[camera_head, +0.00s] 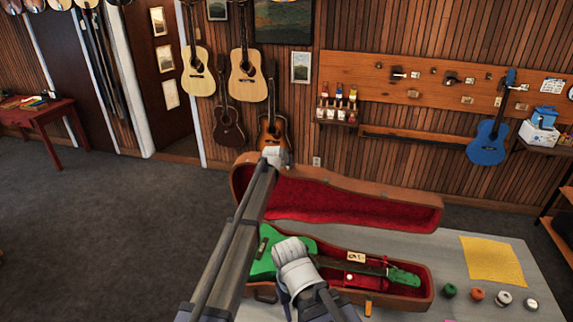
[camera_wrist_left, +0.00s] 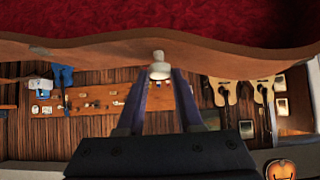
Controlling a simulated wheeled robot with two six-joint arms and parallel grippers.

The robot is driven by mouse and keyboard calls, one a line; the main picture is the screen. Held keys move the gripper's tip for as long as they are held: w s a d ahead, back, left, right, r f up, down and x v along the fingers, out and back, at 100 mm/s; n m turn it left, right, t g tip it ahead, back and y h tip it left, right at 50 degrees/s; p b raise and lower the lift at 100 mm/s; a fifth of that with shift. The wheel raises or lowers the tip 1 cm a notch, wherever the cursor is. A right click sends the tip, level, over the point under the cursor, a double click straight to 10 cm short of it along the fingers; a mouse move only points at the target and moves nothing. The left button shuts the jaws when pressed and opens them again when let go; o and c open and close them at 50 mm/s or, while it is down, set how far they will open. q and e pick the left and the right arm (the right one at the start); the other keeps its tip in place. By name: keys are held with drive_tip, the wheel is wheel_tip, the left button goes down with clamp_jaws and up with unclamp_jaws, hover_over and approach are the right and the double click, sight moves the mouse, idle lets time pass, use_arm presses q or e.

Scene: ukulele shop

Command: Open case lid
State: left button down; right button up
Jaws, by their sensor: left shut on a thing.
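The brown case with a red lining stands on a grey table. Its lid (camera_head: 350,202) is raised and leans back, lining facing me. In the left wrist view, which looks upside down, the lid's brown rim (camera_wrist_left: 80,56) crosses below the red lining. A green ukulele (camera_head: 402,277) lies in the case bottom (camera_head: 425,298), partly covered by my arm.
A yellow cloth (camera_head: 492,261) and several small round pots (camera_head: 477,294) lie on the table (camera_head: 455,244) right of the case. Guitars hang on the wood wall behind. Open floor (camera_head: 110,230) lies to the left.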

use_arm(q)
drive_tip(key=shift+w, duration=0.1)
use_arm(e)
drive_tip(key=shift+w, duration=0.1)
use_arm(q)
drive_tip(key=c, duration=0.5)
unclamp_jaws()
drive_tip(key=shift+c, duration=0.2)
drive_tip(key=shift+f, duration=0.1)
